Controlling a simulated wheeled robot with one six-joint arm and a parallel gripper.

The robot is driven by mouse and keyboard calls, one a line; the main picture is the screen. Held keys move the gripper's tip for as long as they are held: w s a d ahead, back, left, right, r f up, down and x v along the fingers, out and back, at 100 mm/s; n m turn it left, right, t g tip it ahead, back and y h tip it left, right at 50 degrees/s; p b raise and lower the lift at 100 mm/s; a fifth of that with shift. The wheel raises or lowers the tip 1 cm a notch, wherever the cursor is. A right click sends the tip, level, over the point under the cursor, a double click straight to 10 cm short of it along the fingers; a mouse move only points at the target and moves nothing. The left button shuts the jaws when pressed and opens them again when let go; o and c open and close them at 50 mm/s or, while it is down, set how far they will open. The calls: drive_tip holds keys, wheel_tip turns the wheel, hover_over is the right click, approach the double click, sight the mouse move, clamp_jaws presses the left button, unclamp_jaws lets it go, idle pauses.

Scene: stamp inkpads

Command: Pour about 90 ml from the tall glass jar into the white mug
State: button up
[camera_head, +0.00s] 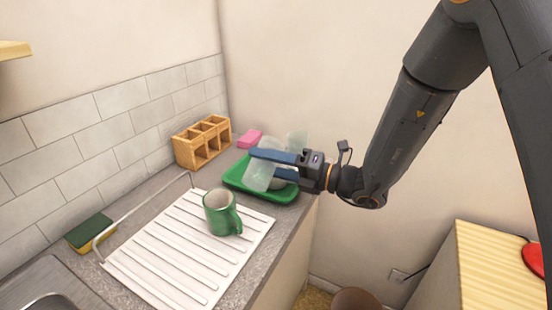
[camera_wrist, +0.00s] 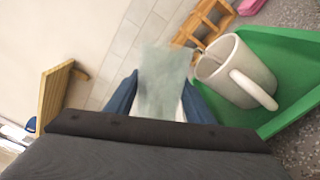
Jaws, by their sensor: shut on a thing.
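My gripper (camera_head: 264,163) is shut on the tall glass jar (camera_head: 262,175), with a blue finger on either side. The jar is pale, translucent and tilted in the head view, above the green tray (camera_head: 245,184). In the wrist view the jar (camera_wrist: 160,85) stands between my fingers. I cannot make out its liquid level or any stream. The white mug (camera_wrist: 240,75) sits upright on the tray, right of the jar in the wrist view. In the head view my gripper and the jar mostly hide it. The mug's contents cannot be made out.
A green mug (camera_head: 221,213) stands on the white drainer (camera_head: 165,265), in front of the tray. A wooden compartment box (camera_head: 203,143), a pink block (camera_head: 250,139) and another translucent piece (camera_head: 298,141) are behind. A sponge (camera_head: 90,233) lies at left.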

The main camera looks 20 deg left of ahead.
drive_tip(key=shift+r+m, duration=0.4)
drive_tip(key=shift+m, duration=0.3)
idle(0.6)
drive_tip(key=shift+f, duration=0.15)
drive_tip(key=shift+s+f+n, duration=0.1)
drive_tip(key=shift+f+n, duration=0.35)
drive_tip(key=shift+n, duration=0.25)
wheel_tip(320, 180, up, 2)
drive_tip(key=shift+r+n+p, duration=0.1)
drive_tip(key=shift+n+p, duration=0.4)
drive_tip(key=shift+n, duration=0.8)
drive_tip(key=shift+f+b, duration=0.35)
drive_tip(key=shift+b, duration=0.1)
drive_tip(key=shift+f+n, duration=0.1)
drive_tip(key=shift+n, duration=0.4)
drive_tip(key=shift+r+n, duration=0.3)
drive_tip(key=shift+n, duration=0.6)
